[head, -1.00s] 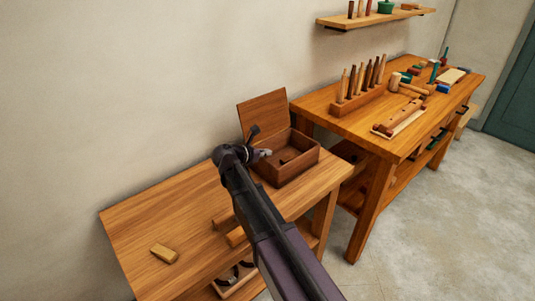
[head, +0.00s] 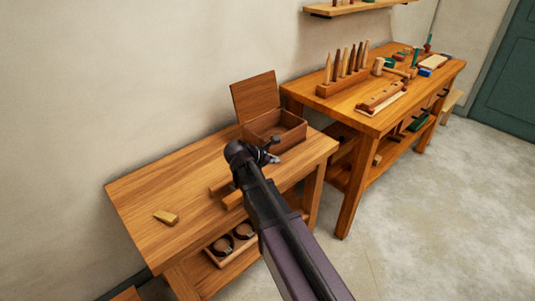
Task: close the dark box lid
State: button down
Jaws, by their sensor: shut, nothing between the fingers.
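The dark wooden box (head: 290,139) stands at the far right end of the low wooden bench (head: 150,197). Its lid (head: 256,97) is open and stands raised at the box's back left, towards the wall. My gripper (head: 274,150) is shut and empty, in front of the box's near left corner in the picture. I cannot tell whether it touches the box. My arm hides part of the bench and the box's lower left corner.
A small wooden block (head: 166,217) lies on the bench at left. Wooden pieces (head: 222,188) lie beside my arm. A taller workbench (head: 345,120) with a tool rack (head: 342,86) stands to the right. A tray with round items (head: 232,243) sits below. The wall is behind the box.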

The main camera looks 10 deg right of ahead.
jog(key=s+d+f+m+g+y, duration=0.2)
jog(key=s+f+m+y, duration=0.2)
jog(key=s+m, duration=0.6)
jog(key=s+d+f+m+g+y, duration=0.2)
jog(key=s+f+m+g+y, duration=0.1)
jog(key=s+m, duration=0.7)
jog(key=shift+s+d+f+g+y, duration=0.35)
jog(key=shift+s+f+y, duration=0.1)
jog(key=shift+y, duration=0.75)
jog(key=shift+a, duration=0.1)
